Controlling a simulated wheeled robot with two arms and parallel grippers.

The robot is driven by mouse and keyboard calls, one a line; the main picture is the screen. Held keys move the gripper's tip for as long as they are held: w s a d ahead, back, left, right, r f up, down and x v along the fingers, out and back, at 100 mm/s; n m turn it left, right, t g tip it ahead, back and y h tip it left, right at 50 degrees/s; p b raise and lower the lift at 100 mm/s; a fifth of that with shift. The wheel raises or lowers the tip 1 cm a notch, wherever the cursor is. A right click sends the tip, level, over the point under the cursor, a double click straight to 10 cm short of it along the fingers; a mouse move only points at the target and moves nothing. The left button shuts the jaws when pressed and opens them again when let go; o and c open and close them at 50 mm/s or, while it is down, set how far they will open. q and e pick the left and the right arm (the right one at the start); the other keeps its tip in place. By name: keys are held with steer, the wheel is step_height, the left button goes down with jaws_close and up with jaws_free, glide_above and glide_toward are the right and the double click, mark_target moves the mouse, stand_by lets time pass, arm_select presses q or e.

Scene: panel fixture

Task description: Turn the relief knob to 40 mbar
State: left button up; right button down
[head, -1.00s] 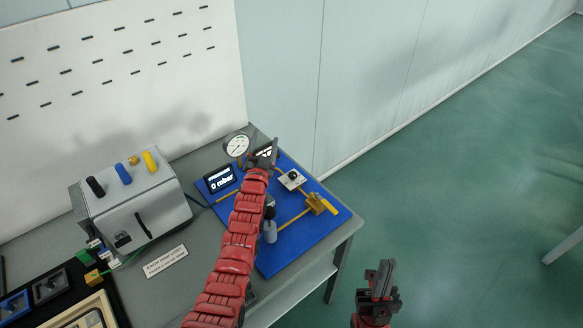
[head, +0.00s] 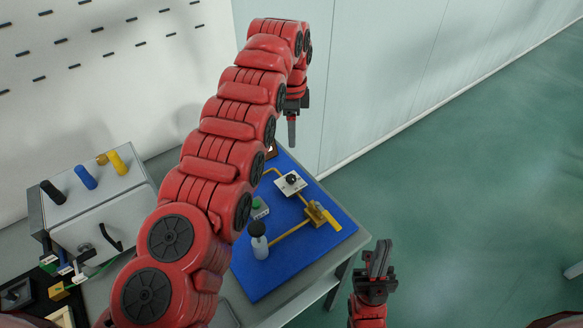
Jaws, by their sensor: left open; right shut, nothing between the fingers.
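A black knob (head: 291,179) on a small white plate, likely the relief knob, sits on the blue panel (head: 262,280). Its pointer and markings are too small to read. My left gripper (head: 292,138) points down above and behind the knob, apart from it and open. My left arm hides the gauge and the pressure display. My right gripper (head: 377,250) is shut and empty, pointing up, off the table's right side.
A brass valve with a yellow handle (head: 328,217) stands right of the knob. A grey box (head: 98,205) with coloured posts is at far left. Floor on the right is clear.

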arm_select(q)
steer(key=s, duration=0.1)
steer(key=b, duration=0.4)
glide_toward(292, 177)
steer(key=shift+g, duration=0.3)
step_height(292, 177, down, 7)
steer(key=shift+w+r+p, duration=0.15)
steer(key=shift+r+p, duration=0.05)
steer(key=shift+p, duration=0.95)
steer(key=shift+f, duration=0.9)
jaws_close()
